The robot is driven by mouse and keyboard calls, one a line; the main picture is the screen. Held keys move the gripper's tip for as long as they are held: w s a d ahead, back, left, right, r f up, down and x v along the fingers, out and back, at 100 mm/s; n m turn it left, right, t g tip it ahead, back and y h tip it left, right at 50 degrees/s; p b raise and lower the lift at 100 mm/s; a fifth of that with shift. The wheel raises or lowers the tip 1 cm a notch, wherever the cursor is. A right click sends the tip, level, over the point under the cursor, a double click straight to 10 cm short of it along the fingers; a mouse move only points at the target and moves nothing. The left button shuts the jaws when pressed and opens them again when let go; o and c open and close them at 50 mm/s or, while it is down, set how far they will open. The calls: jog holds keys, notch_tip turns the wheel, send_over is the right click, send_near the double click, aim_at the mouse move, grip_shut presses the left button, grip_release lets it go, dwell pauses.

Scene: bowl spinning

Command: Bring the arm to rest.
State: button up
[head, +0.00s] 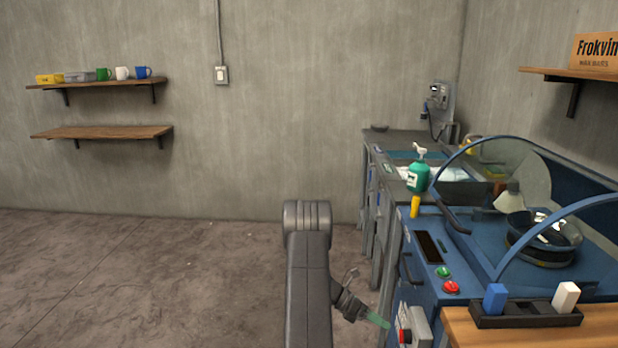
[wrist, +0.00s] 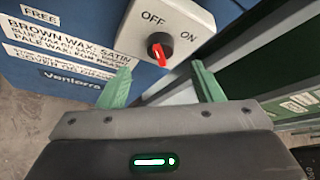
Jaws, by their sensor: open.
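My gripper (head: 378,321) is low at the left side of the blue machine (head: 423,285) in the head view, close to a grey switch box (head: 420,326). In the wrist view the two green fingers of my gripper (wrist: 162,80) are spread apart with nothing between them. Just beyond them is the switch box, marked OFF and ON, with a black knob bearing a red pointer (wrist: 158,52). The fingers appear apart from the knob. My grey arm reaches up from the bottom of the head view and bends down to the right.
The machine has a raised clear lid with blue rims, a green button (head: 442,271) and a red button (head: 451,287). A green pump bottle (head: 418,175) stands behind. A wooden surface (head: 540,335) is at lower right. The floor (head: 150,275) left of my arm is clear.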

aim_at(401, 334)
jog(key=v, duration=0.7)
jog(key=s+d+f+b, duration=0.1)
jog(key=d+f, duration=0.1)
jog(key=d, duration=0.2)
jog(key=s+d+f+m+t, duration=0.1)
jog(key=s+d+f, duration=0.1)
jog(key=d, duration=0.2)
jog(key=s+d+f+m+t+b, duration=0.1)
jog(key=d+f, duration=0.1)
jog(key=d, duration=0.2)
jog(key=shift+s+d+f+b, duration=0.1)
jog(key=shift+s+d+b, duration=0.1)
jog(key=shift+b, duration=0.15)
jog(key=m+t+b, duration=0.1)
jog(key=b, duration=0.1)
jog(key=m+t+b, duration=0.2)
jog(key=b, duration=0.1)
jog(key=shift+s+f+m, duration=0.15)
jog(key=shift+s+m, duration=0.15)
jog(key=shift+s, duration=0.05)
jog(key=m+t+b, duration=0.1)
jog(key=b, duration=0.1)
jog(key=m+t+b, duration=0.1)
jog(key=m+b, duration=0.1)
jog(key=shift+s+f+t+h, duration=0.1)
jog(key=shift+s+t+h, duration=0.15)
jog(key=shift+t+h, duration=0.15)
jog(key=shift+s+a+f+m+t+h+b, duration=0.1)
jog(key=shift+m+t+h+b, duration=0.4)
jog(key=shift+m+t+b, duration=0.7)
